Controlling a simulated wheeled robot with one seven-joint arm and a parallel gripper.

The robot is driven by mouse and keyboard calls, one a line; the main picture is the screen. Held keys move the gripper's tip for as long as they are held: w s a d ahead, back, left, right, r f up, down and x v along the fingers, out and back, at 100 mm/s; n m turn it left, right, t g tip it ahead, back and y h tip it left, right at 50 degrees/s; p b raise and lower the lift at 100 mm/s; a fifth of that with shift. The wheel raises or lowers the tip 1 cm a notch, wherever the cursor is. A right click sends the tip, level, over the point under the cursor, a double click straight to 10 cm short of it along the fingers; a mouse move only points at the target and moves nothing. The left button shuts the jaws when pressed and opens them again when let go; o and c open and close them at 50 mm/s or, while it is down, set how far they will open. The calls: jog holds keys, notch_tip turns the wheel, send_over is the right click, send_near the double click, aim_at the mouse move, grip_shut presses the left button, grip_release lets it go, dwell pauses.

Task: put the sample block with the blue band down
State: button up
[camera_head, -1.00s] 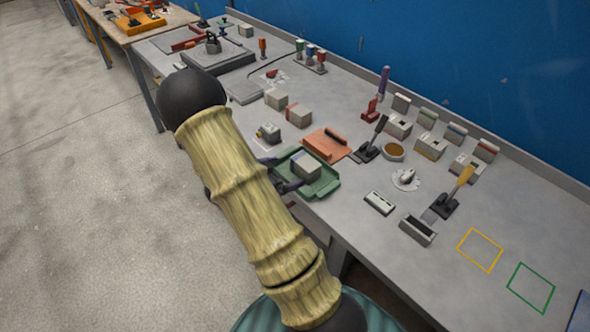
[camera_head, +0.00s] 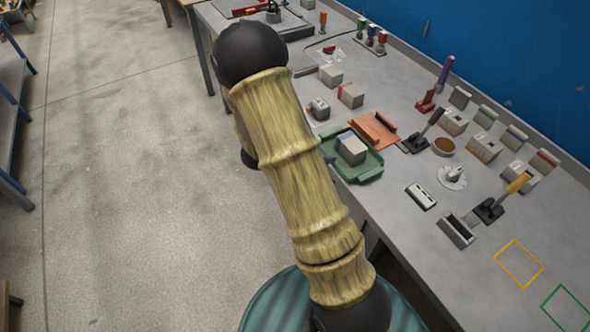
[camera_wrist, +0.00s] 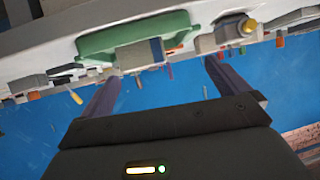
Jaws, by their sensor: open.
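The sample block with the blue band (camera_head: 351,149) sits in the green tray (camera_head: 371,172) near the bench's front edge. In the wrist view the block (camera_wrist: 138,56) shows pale, with its dark blue band at one end, against the green tray (camera_wrist: 100,41). My gripper (camera_wrist: 161,72) is open and empty, its two fingers spread apart and clear of the block. In the head view my arm hides most of the gripper, just left of the tray.
An orange tray (camera_head: 373,130) lies behind the green tray. Other pale blocks (camera_head: 331,75), levers and small fixtures stand along the bench (camera_head: 400,235). Yellow (camera_head: 519,263) and green outlines mark bare bench at the right. A blue wall (camera_head: 520,60) rises behind.

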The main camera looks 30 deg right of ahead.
jog(key=w+a+r+n+t+y, duration=0.2)
jog(key=a+r+n+t+y, duration=0.25)
jog(key=a+n+y, duration=0.6)
jog(key=s+a+r+n+g+p, duration=0.1)
jog(key=s+a+r+n+g, duration=0.1)
jog(key=s, duration=0.6)
jog(key=s+a+r+n+g+y+p, duration=0.1)
jog(key=s+a+r+n+g, duration=0.1)
jog(key=s, duration=0.6)
notch_tip(320, 180, up, 2)
jog(key=shift+s+a+r+n+g, duration=0.15)
jog(key=shift+a+n+g, duration=0.2)
jog(key=shift+a+n, duration=0.55)
jog(key=shift+a+m+y, duration=0.25)
